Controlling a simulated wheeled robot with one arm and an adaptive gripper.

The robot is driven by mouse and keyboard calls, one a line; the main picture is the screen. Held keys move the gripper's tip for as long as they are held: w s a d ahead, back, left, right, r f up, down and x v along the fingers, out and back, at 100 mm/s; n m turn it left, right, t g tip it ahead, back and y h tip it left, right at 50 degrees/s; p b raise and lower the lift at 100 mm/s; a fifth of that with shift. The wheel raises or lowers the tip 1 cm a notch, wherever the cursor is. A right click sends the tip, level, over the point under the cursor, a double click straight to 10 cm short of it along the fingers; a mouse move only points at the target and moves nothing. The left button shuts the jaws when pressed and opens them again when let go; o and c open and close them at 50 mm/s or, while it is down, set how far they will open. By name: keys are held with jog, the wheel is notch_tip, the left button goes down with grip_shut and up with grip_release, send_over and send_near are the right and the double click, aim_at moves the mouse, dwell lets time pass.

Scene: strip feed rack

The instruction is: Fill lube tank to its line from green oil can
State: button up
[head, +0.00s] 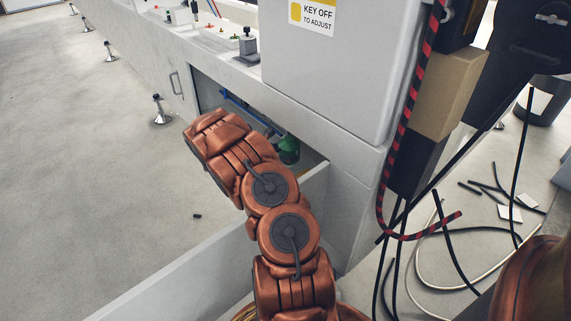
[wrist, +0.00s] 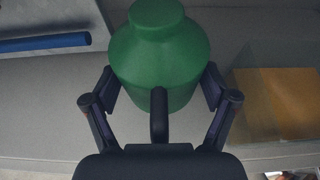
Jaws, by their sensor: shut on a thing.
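The green oil can (wrist: 160,50) fills the upper middle of the wrist view, upright, with a round cap on top. My gripper (wrist: 160,92) is shut on the can, one finger against each side of its body. In the head view, part of the green can (head: 289,150) shows beyond my arm at the open bay of the white machine; my arm hides the gripper there. I cannot tell whether the can's base touches the surface under it. I cannot make out the lube tank or its line in either view.
A blue bar (head: 250,112) crosses the bay; a blue tube also shows in the wrist view (wrist: 44,42). A pale panel (head: 180,275) stands low beside my arm. A grey cabinet (head: 335,75) and red-black cable (head: 400,140) are right. Open floor lies left.

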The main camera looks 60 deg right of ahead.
jog(key=shift+f+b, duration=0.7)
jog(key=shift+f, duration=1.35)
jog(key=shift+f, duration=0.25)
jog(key=o, duration=1.2)
jog(key=p+v, duration=0.1)
jog(key=v, duration=0.2)
jog(key=p+v, duration=0.2)
jog(key=v, duration=0.1)
jog(key=shift+s+a+r, duration=0.15)
jog(key=shift+s+a, duration=0.05)
jog(key=shift+a, duration=0.05)
jog(key=shift+w+a+r, duration=0.2)
jog(key=shift+a, duration=0.45)
